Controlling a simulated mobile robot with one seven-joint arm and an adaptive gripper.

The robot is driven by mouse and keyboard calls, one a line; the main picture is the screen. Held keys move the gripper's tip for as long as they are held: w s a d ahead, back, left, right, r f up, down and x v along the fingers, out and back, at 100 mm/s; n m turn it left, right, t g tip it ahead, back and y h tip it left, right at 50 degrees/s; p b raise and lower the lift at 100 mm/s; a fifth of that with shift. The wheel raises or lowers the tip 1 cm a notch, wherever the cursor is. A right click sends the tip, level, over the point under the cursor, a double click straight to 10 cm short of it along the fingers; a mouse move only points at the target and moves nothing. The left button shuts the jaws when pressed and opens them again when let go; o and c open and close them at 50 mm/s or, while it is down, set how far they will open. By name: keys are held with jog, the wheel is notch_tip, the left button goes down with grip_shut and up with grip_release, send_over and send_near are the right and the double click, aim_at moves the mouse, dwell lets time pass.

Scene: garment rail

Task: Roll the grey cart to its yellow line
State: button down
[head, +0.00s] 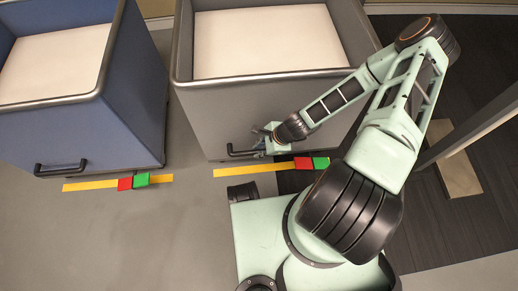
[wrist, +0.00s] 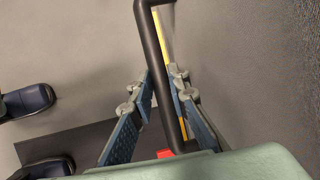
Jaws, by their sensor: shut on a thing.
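The grey cart (head: 215,110) stands in the middle of the head view, open-topped with a pale flat load inside. Its black handle (head: 238,154) is low on the front wall. My gripper (head: 266,148) is at the handle's right part. In the wrist view the black handle (wrist: 158,60) runs between the fingers of my gripper (wrist: 162,95), which are shut on it. The yellow line (head: 240,172) lies on the floor just before the cart's front foot. Its right end is hidden behind red (head: 303,163) and green (head: 320,163) tabs.
A blue cart (head: 130,100) stands close on the left, with its own yellow line (head: 90,185) and red and green tabs. A pale post (head: 480,125) and wooden block (head: 455,165) are on the right. Grey floor (head: 100,240) is clear at the front left.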

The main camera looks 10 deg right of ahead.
jog(key=c, duration=1.8)
grip_release()
jog(key=shift+c, duration=0.2)
jog(key=v, duration=1.2)
